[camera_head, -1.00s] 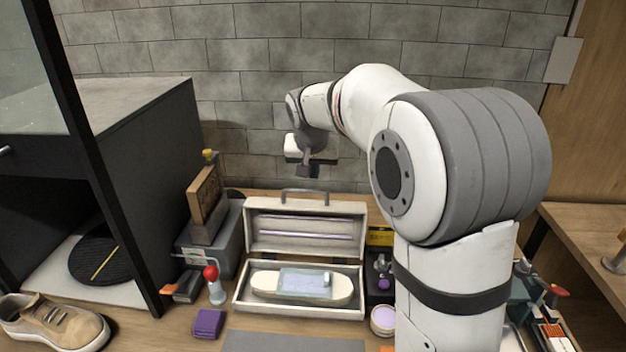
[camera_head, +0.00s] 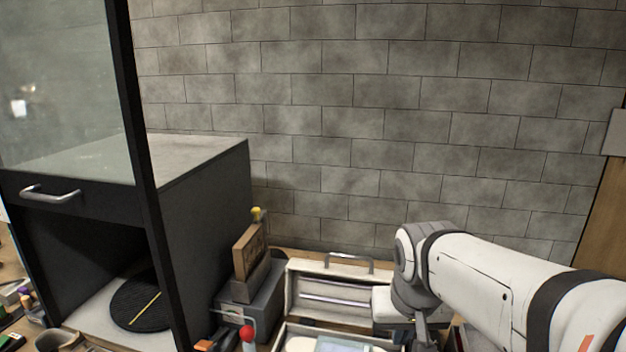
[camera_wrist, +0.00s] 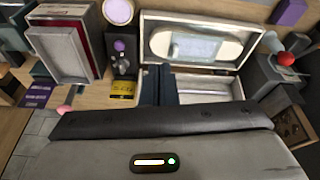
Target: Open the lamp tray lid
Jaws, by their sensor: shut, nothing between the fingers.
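The lamp tray (camera_head: 277,339) is a pale case on the bench, with its lid (camera_head: 291,290) standing up, open. Lamp tubes (camera_head: 335,301) line the lid's inner face and a metal handle (camera_head: 350,262) sits on its top edge. A light sole-shaped piece with a bluish pane (camera_wrist: 195,45) lies in the tray. My gripper (camera_wrist: 159,84) is shut and empty; its dark fingers show in the wrist view in front of the lid's left part. In the head view the gripper is at the lid's right end, its tips low in the picture. I cannot tell whether it touches the lid.
A black cabinet (camera_head: 205,225) with a glass front stands at left, a dark round disc (camera_head: 140,303) inside. A grey box (camera_head: 255,292) with a wooden block (camera_head: 249,251) stands left of the tray. A yellow box (camera_wrist: 122,89) and a jar (camera_wrist: 118,11) show beside the tray.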

